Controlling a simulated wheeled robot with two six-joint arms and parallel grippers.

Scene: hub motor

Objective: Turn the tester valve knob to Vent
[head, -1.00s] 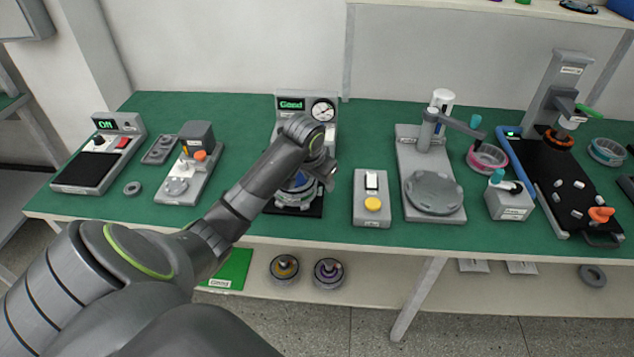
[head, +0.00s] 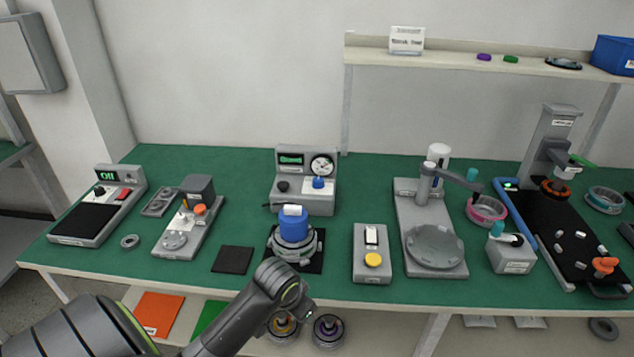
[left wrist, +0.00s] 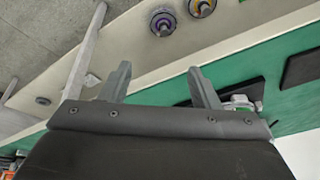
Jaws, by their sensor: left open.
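The tester (head: 328,204) is a grey box at the back middle of the bench, with a green-lit display (head: 290,160) and a round gauge (head: 322,166). On its front are a blue knob (head: 318,183) on a white plate and a black knob (head: 283,187). I cannot read which position either knob points to. A blue cylinder (head: 293,223) sits on a hub motor (head: 293,246) in front of the tester. My left gripper is open and empty in the left wrist view (left wrist: 160,84), near the bench's front edge, well short of the tester.
A switch box (head: 371,262) with a yellow button stands right of the hub motor. A dark square pad (head: 233,260) lies left of it. Farther right is a grey round-plate fixture (head: 434,248). Two hub motors (head: 328,331) sit on the lower shelf.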

